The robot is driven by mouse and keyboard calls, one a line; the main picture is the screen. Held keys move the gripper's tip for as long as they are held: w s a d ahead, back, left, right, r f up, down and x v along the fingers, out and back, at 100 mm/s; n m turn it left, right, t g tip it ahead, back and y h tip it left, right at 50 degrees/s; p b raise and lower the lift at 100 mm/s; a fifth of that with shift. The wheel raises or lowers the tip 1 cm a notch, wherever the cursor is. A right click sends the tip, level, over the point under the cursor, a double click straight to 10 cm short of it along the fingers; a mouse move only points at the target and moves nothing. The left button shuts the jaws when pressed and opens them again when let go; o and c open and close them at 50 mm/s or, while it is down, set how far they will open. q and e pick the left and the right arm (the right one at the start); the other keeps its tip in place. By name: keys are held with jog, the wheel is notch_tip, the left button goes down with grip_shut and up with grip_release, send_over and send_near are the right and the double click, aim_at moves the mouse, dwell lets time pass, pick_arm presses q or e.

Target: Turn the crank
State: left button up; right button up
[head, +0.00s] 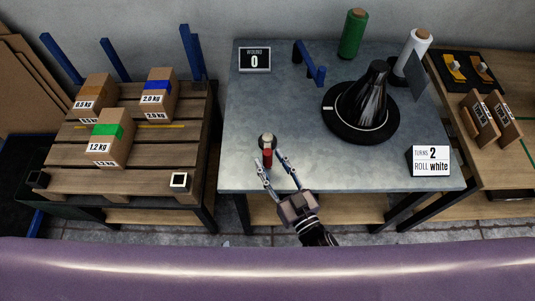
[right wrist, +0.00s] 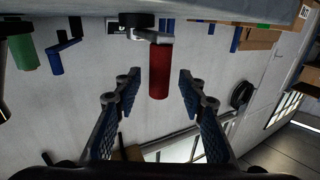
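The crank's red upright handle (head: 267,158) stands near the front left of the grey table, below a round grey-topped hub (head: 267,139). In the right wrist view the red handle (right wrist: 159,72) hangs from a grey arm joined to a dark hub. My right gripper (head: 270,164) is open at the table's front, its fingers on either side of the handle. In the right wrist view the fingers (right wrist: 158,84) show gaps on both sides of the handle. A counter sign (head: 254,60) reads "WOUND 0". A card (head: 430,161) reads "TURNS 2, ROLL white". My left gripper is not in view.
A black cone on a round disc (head: 341,124) stands right of the table's middle. A green roll (head: 353,34), a white roll (head: 412,52) and a blue bracket (head: 309,63) stand farther back. A pallet (head: 60,183) with labelled boxes lies left. A purple padded edge (head: 260,270) runs along the front.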

aim_at(268, 146)
jog(key=shift+x, duration=1.3)
grip_shut()
